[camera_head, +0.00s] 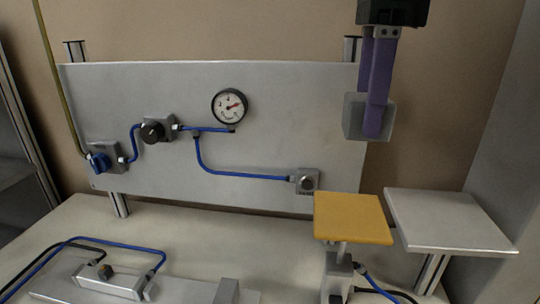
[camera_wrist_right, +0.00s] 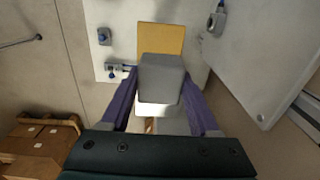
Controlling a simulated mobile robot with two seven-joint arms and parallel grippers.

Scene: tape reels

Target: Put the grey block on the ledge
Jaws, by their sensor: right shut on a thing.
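The grey block (camera_head: 354,117) hangs in the air at the upper right of the head view, in front of the wall panel's right end. My right gripper (camera_head: 376,115) points down with its purple fingers closed on it. In the right wrist view the block (camera_wrist_right: 161,72) sits between the fingertips of this gripper (camera_wrist_right: 160,88). The pale grey ledge (camera_head: 450,220) stands at the right, lower than the block, and its visible top is bare. My left gripper is out of view.
A yellow plate (camera_head: 352,217) on a post stands below the block, left of the ledge; it also shows in the wrist view (camera_wrist_right: 160,37). The wall panel (camera_head: 110,85) carries a gauge (camera_head: 229,106), valves and blue hoses. A fixture (camera_head: 100,278) lies at front left.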

